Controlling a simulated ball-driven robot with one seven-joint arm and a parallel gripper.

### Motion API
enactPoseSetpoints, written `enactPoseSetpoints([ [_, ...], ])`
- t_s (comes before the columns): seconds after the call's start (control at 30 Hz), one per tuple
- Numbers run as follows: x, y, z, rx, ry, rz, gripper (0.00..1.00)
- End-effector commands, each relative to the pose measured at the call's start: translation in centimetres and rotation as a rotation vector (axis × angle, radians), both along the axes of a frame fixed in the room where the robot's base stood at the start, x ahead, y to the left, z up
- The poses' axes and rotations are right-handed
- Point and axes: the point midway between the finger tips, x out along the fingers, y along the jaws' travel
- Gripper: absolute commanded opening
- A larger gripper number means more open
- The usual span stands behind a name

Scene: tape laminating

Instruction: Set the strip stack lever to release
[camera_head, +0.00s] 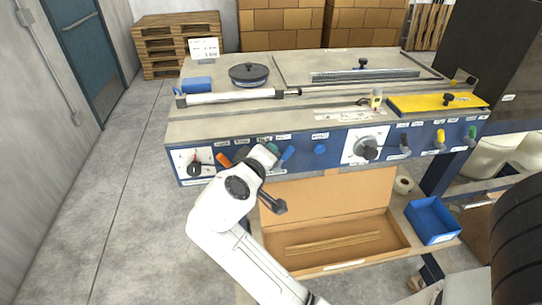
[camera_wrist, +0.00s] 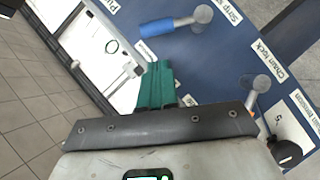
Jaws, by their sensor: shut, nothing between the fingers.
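The lever with a blue handle (camera_head: 287,153) is on the blue front panel, left of the middle. In the wrist view its blue handle (camera_wrist: 168,26) points down-left from a grey pivot, beside a label that begins "Strip s" and is cut off. My gripper (camera_head: 271,150) has teal fingers and sits just left of this lever. In the wrist view the shut fingers (camera_wrist: 157,84) are below the blue handle, with a gap between them, and hold nothing. The lever's set position cannot be read.
A "Chain lock" lever (camera_wrist: 261,84) and a "Chain tension" dial (camera_wrist: 286,152) are close by; the gripper body hides part of that lever. An orange lever (camera_head: 224,159) is to the left. An open cardboard box (camera_head: 330,197) and a blue bin (camera_head: 432,220) are below the panel.

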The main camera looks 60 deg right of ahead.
Motion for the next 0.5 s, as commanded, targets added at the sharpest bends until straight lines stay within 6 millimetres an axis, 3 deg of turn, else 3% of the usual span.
enactPoseSetpoints([
  [0.03, 0.3, -0.3, 0.8, 0.000, -0.001, -0.002, 0.00],
  [0.5, -0.8, 7.7, 2.4, -0.001, -0.002, 0.002, 0.00],
])
